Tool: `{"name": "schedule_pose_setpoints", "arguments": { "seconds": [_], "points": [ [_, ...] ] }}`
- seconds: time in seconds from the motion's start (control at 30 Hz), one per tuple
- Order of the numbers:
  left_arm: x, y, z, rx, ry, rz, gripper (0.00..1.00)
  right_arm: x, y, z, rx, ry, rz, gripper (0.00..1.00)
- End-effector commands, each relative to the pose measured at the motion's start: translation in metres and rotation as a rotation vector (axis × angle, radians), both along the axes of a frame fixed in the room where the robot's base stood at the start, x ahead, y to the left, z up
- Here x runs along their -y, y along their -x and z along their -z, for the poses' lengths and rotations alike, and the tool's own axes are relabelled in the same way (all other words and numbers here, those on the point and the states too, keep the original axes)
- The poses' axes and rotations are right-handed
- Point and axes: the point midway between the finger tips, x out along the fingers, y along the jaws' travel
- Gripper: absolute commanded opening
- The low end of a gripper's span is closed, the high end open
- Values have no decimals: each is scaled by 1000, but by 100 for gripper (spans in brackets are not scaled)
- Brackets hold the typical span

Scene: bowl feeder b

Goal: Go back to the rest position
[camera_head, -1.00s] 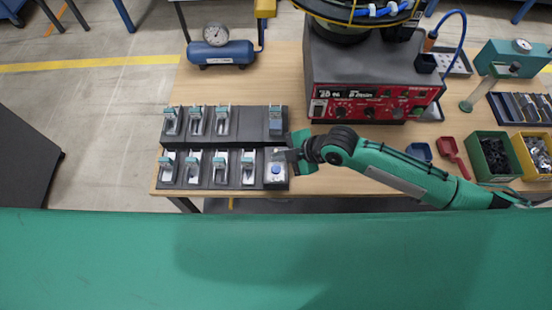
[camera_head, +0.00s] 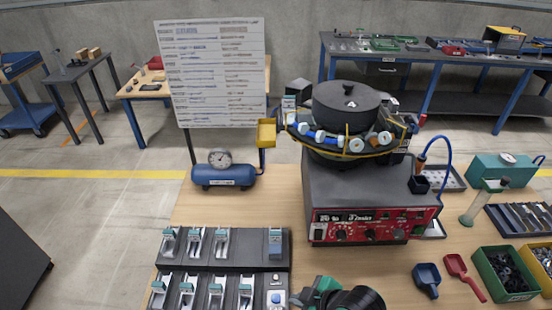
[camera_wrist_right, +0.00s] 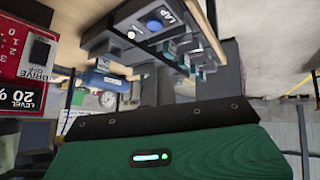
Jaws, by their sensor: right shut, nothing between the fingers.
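My right gripper (camera_head: 303,297) is at the bottom edge of the head view, partly cut off. It is just right of the grey block with a blue button (camera_head: 275,299) at the end of the front black rack. It is shut, with nothing seen between its fingers. In the right wrist view, a green housing with a dark edge fills the lower part, and the blue button (camera_wrist_right: 154,25) shows beyond it, apart from it. My left gripper is not in view.
Two black racks (camera_head: 255,237) with several clamp-like parts lie on the wooden table (camera_head: 200,208). Right of them stands the bowl feeder on its grey box with a red panel (camera_head: 372,226). A blue scoop (camera_head: 427,277), red scoop (camera_head: 462,275) and green bin (camera_head: 502,258) lie farther right.

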Motion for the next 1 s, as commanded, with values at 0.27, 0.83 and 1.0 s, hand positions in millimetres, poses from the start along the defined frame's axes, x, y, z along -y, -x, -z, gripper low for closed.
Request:
{"name": "schedule_pose_setpoints", "arguments": {
  "seconds": [0.27, 0.83, 1.0],
  "points": [
    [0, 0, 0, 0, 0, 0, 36, 89, 46, 12, -229, 36, 484, 0],
    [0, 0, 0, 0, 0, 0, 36, 176, 102, 64, -428, 141, 935, 0],
    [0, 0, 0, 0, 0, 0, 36, 174, 94, 114, -443, 150, 930, 0]
  ]
}}
